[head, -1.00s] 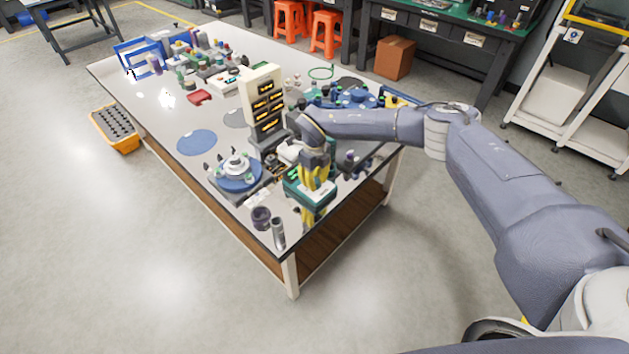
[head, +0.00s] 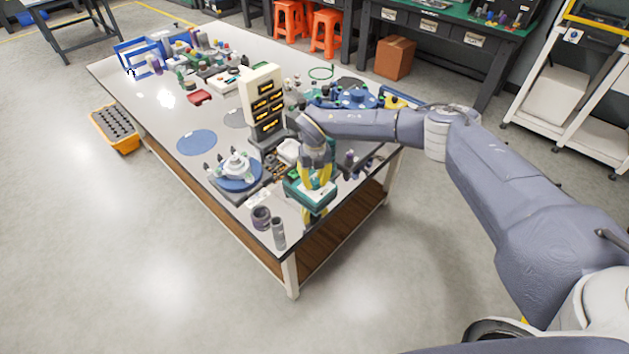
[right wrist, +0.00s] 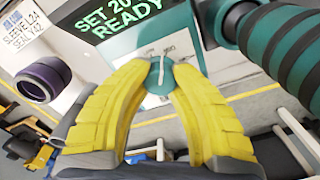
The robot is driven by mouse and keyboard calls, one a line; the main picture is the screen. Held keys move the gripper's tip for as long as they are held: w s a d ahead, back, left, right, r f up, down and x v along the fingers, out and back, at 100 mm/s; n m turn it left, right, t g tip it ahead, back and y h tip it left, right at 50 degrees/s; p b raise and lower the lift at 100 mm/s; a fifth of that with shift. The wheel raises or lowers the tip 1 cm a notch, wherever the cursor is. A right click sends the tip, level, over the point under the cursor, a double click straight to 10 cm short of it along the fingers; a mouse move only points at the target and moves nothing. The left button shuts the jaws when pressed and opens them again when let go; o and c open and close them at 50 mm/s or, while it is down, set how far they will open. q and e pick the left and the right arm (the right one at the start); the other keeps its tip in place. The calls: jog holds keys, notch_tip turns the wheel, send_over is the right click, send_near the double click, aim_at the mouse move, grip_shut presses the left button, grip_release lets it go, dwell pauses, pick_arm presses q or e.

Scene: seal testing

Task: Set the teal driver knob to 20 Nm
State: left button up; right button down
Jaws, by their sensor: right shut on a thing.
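The teal driver box (head: 308,194) stands near the front corner of the table. Its display (right wrist: 125,20) reads "SET 20" and "READY" in the right wrist view. Below the display, the round teal knob (right wrist: 160,76) with a white pointer line sits on a light dial face with small marks. My right gripper (head: 318,188) has yellow fingers; in the right wrist view its fingertips (right wrist: 161,68) are shut on the knob from both sides. The fingers hide parts of the dial. My left gripper is in neither view.
A thick teal ribbed cylinder (right wrist: 288,45) is close to the right finger. A dark purple ring (head: 261,217) and a grey cylinder (head: 278,233) stand left of the box near the table edge. A tall drawer tower (head: 262,105) stands behind, and a blue round fixture (head: 238,178) lies left.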

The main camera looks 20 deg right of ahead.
aim_at(315, 180)
jog(key=shift+m, duration=0.9)
jog(key=c, duration=1)
grip_release()
jog(key=shift+o, duration=0.2)
notch_tip(315, 180, up, 12)
